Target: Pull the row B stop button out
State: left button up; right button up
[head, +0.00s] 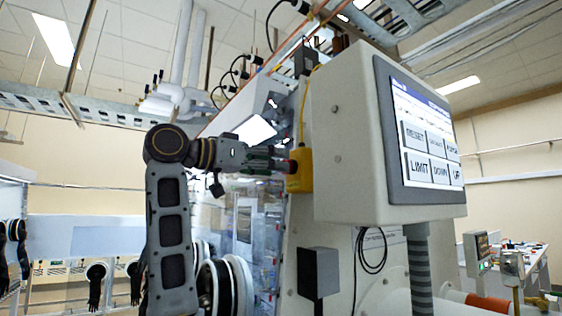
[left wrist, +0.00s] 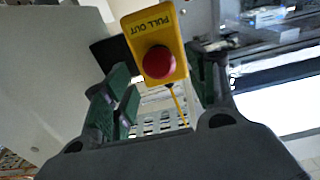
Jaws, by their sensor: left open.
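The stop button is a red mushroom head (left wrist: 159,62) on a yellow box (left wrist: 179,30) lettered PULL OUT. In the head view the yellow box (head: 303,178) is on the side of the equipment, left of the screen housing, and the red button (head: 293,166) faces my left gripper (head: 273,161). In the left wrist view my left gripper (left wrist: 163,85) is open, with green-padded fingers on either side of the button's line. Its fingertips are close to the button; I cannot tell whether they touch it. My right gripper is not in view.
A large screen housing (head: 348,135) juts out just right of the yellow box. A small dark box (head: 318,272) is below it. Glove ports (head: 237,285) are at lower left. Open space lies left of my arm.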

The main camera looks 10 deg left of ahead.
pick_arm(q)
jog(key=shift+x, duration=1.5)
grip_shut()
